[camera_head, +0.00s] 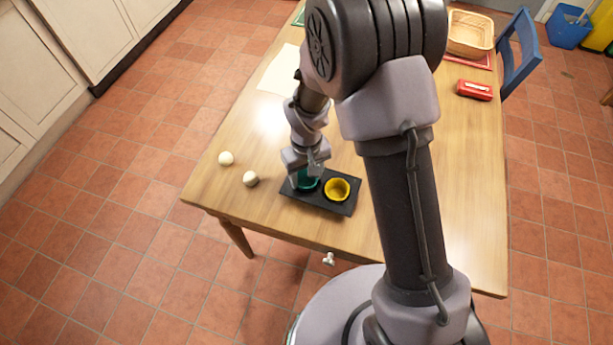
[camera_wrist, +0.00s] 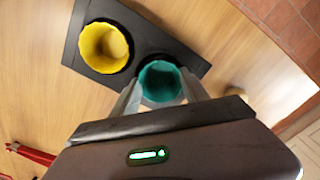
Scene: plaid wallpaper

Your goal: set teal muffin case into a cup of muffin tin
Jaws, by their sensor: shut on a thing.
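The teal muffin case (camera_head: 308,182) is at the left cup of the dark muffin tin (camera_head: 324,205) in the head view. It also shows in the wrist view (camera_wrist: 160,82), between the fingers of my gripper (camera_wrist: 161,98). My gripper (camera_head: 306,180) is shut on the case and points down over the tin. I cannot tell whether the case rests on the bottom of the cup. A yellow muffin case (camera_head: 337,189) sits in the other cup of the tin, and it shows at upper left in the wrist view (camera_wrist: 104,47).
Two pale round balls or eggs (camera_head: 250,178) (camera_head: 226,158) lie left of the tin on the wooden table (camera_head: 235,140). A red item (camera_head: 474,90) and a basket (camera_head: 470,33) are at the far right. A blue chair (camera_head: 521,55) stands beside the table.

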